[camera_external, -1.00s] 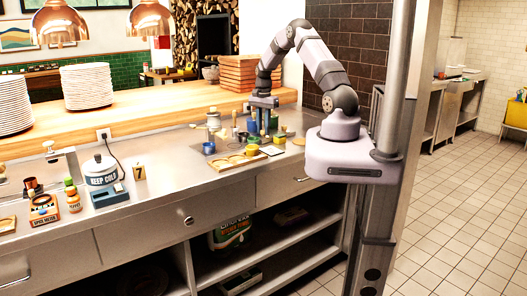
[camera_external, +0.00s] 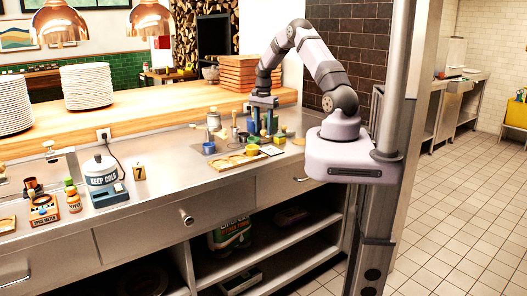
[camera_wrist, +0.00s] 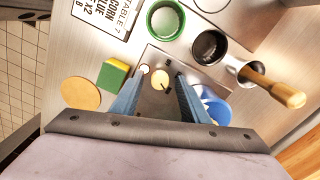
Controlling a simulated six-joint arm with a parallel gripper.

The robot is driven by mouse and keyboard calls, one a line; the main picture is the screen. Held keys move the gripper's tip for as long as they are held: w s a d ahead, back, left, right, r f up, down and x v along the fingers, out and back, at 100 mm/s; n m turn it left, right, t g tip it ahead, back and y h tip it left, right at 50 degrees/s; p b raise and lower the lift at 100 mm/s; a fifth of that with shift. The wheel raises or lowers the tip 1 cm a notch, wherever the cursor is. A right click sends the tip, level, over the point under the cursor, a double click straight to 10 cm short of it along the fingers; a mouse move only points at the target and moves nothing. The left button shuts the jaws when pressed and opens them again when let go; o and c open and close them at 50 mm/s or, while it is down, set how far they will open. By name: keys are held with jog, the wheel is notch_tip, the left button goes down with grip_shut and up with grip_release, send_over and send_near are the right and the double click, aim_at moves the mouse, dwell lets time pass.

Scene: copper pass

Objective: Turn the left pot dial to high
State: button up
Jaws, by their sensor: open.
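In the wrist view, my gripper (camera_wrist: 157,84) is open. Its two blue fingers stand on either side of a round cream dial (camera_wrist: 160,79) with a dark mark, on a grey metal panel (camera_wrist: 185,67). I cannot tell whether the fingers touch the dial. A smaller pale round piece (camera_wrist: 145,69) is beside it. A blue-and-white round thing (camera_wrist: 213,104) is partly hidden behind the right finger. In the external view, my gripper (camera_external: 263,118) points down among the items on the counter; the dial is too small to make out there.
A green cup (camera_wrist: 165,19), a yellow-green sponge (camera_wrist: 113,75) and a tan disc (camera_wrist: 80,93) lie close by. A printed card (camera_wrist: 104,17) is at the top. In the external view, a wooden tray (camera_external: 237,161) is in front, and stacked wooden boxes (camera_external: 250,73) are behind.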

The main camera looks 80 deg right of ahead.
jog(key=shift+r+b, duration=1.1)
jog(key=shift+r, duration=2.55)
jog(key=w+a+n, duration=0.1)
jog(key=a+n, duration=0.2)
jog(key=a, duration=0.3)
jog(key=w+a+n, duration=0.1)
jog(key=a+n, duration=0.2)
jog(key=a, duration=0.3)
jog(key=w+a+n, duration=0.2)
jog(key=a+n, duration=0.1)
jog(key=a, duration=0.3)
jog(key=shift+w+a, duration=0.1)
jog(key=shift+a, duration=0.3)
jog(key=s+a+f+n, duration=0.2)
jog(key=s+a+n, duration=0.3)
jog(key=a+n, duration=0.2)
jog(key=s+a+f+n, duration=0.2)
jog(key=s+a+n, duration=0.4)
jog(key=a, duration=0.6)
jog(key=shift+a+n, duration=0.3)
jog(key=shift+n, duration=0.2)
